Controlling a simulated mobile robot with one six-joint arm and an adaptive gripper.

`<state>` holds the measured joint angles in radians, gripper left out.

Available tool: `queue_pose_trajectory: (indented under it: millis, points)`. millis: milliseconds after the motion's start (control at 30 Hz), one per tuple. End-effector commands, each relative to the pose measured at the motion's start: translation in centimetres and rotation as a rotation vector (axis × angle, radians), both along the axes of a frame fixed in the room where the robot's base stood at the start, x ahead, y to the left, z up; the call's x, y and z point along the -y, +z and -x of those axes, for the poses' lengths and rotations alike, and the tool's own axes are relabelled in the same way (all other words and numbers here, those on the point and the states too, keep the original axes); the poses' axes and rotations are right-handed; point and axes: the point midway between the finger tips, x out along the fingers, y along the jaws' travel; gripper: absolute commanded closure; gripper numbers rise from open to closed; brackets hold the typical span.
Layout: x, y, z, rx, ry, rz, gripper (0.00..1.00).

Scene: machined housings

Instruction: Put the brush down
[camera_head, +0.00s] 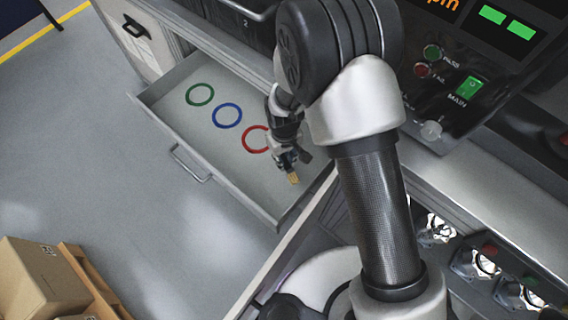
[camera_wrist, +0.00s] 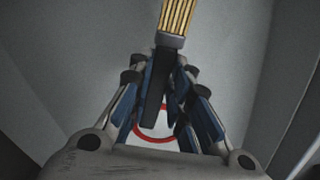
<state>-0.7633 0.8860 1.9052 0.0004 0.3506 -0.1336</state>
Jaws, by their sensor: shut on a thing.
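The brush shows its tan bristles (camera_head: 293,178) in the head view, just below my gripper (camera_head: 291,157). In the wrist view the bristles (camera_wrist: 178,17) point to the top of the picture, and a dark handle runs down between the fingers. My gripper (camera_wrist: 172,92) is shut on the brush. The gripper and brush are over the open drawer (camera_head: 240,176), near its right end. I cannot tell whether the brush touches the drawer floor. Part of the handle is hidden by the fingers.
The drawer floor bears a green ring (camera_head: 200,94), a blue ring (camera_head: 227,115) and a red ring (camera_head: 249,138), partly hidden by my gripper. A control panel (camera_head: 468,87) stands at the upper right. Several machined housings (camera_head: 475,264) sit at the lower right. Boxes (camera_head: 40,285) stand at the lower left.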

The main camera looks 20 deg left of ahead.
Motion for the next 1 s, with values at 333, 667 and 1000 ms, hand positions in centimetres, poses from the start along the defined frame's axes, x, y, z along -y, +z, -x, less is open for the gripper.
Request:
queue_pose_trajectory:
  millis: [333,667,1000]
  points:
    - [0.0,-4.3,0.0,0.000,0.000,0.000,1.00]
    - [0.0,-4.5,0.0,0.001,0.000,-0.001,1.00]
    - [0.0,-4.4,0.0,0.001,0.000,-0.001,0.62]
